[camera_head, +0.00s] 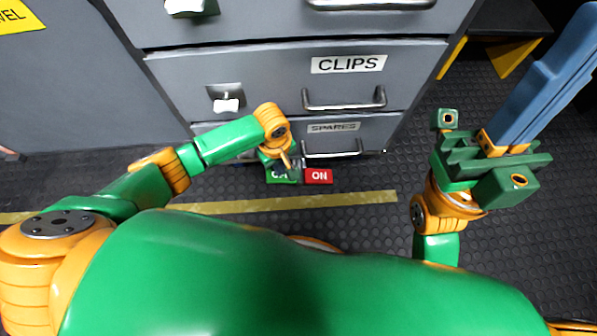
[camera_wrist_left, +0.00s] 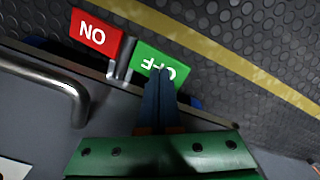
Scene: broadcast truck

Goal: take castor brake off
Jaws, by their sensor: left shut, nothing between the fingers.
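The castor brake shows as two small plates low at the foot of the drawer cabinet: a green OFF plate (camera_head: 281,176) and a red ON plate (camera_head: 318,176). In the left wrist view the red plate (camera_wrist_left: 95,33) is beside the green plate (camera_wrist_left: 146,57), with a metal bracket between them. My left gripper (camera_head: 296,164) is shut and empty. Its blue fingertips (camera_wrist_left: 160,72) overlap the green plate and hide part of its lettering. I cannot tell whether they touch it. My right gripper (camera_head: 588,22) is raised at the right, its blue fingers together, away from the brake.
The grey cabinet (camera_head: 232,68) stands just behind the plates, with a CLIPS drawer handle (camera_head: 344,105) and a SPARES drawer handle (camera_head: 333,154) sticking out. A yellow line (camera_head: 345,200) crosses the dark studded floor in front.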

